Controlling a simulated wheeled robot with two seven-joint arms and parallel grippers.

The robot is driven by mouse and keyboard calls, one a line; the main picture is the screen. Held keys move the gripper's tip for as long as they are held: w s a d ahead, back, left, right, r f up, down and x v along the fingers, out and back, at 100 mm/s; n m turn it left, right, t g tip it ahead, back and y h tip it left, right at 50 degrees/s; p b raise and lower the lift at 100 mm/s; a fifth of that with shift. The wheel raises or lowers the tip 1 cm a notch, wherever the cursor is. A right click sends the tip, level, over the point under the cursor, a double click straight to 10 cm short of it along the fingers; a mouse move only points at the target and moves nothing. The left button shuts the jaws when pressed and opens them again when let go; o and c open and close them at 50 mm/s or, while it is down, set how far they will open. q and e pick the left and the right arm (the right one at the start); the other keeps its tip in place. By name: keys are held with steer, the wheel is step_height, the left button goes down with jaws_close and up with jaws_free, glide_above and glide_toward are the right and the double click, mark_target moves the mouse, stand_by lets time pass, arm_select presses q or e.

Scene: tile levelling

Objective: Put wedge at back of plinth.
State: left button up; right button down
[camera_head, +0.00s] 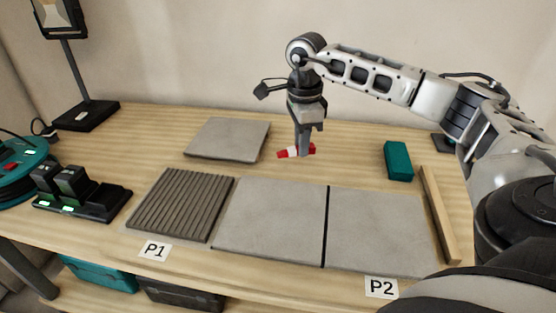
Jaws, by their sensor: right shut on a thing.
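My right gripper (305,148) points down near the back middle of the bench and is shut on a small red wedge with a white band (288,153). The wedge lies crosswise in the jaws, with its narrow end to the left. It shows beyond the back edge of the left grey slab (268,217); whether it touches the bench is hard to tell. A second grey slab (375,228) lies to the right, behind the P2 label (381,288), with a dark gap between the two. No thing is clearly marked as the plinth. My left gripper is out of view.
A ribbed tile (181,204) lies behind the P1 label (154,250). A loose grey slab (228,139) lies at the back. A teal block (398,160) and a wooden strip (439,213) are at right. A charger (80,194), cable reel (20,168) and lamp (88,115) stand left.

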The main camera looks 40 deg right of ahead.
glide_above(282, 174)
step_height(282, 174, down, 6)
steer(key=shift+f, duration=1.6)
steer(key=shift+f, duration=0.15)
steer(key=c, duration=1.6)
jaws_free()
